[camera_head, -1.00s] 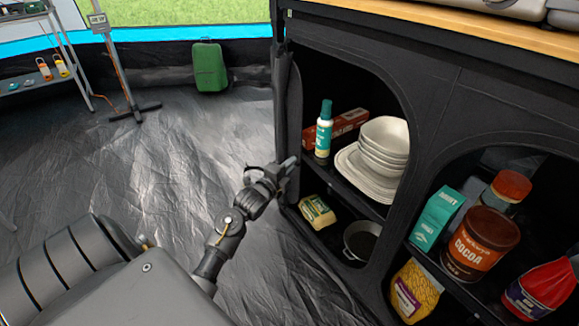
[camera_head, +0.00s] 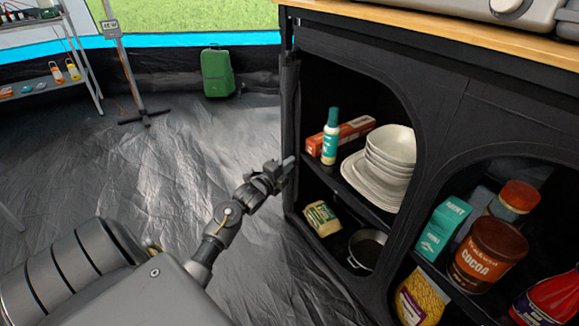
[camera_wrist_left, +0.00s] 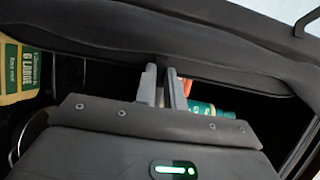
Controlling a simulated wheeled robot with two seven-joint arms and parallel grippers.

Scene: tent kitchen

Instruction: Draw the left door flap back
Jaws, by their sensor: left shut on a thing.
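The cabinet's left door flap (camera_head: 290,110) is a dark, narrow strip of fabric bunched upright along the left edge of the left opening. That opening is uncovered, so its shelves show. My left gripper (camera_head: 287,163) is at this edge, about halfway up the opening. In the left wrist view its two fingers (camera_wrist_left: 163,85) are close together and shut at the dark fabric (camera_wrist_left: 150,45). The exact grip on the flap is hard to make out, dark on dark. My right gripper is not in view.
Inside the left opening are a teal-capped bottle (camera_head: 330,137), stacked bowls (camera_head: 391,148), a yellow packet (camera_head: 321,218) and a pan (camera_head: 367,248). The right opening holds a cocoa tin (camera_head: 488,255). A green case (camera_head: 216,73) stands behind.

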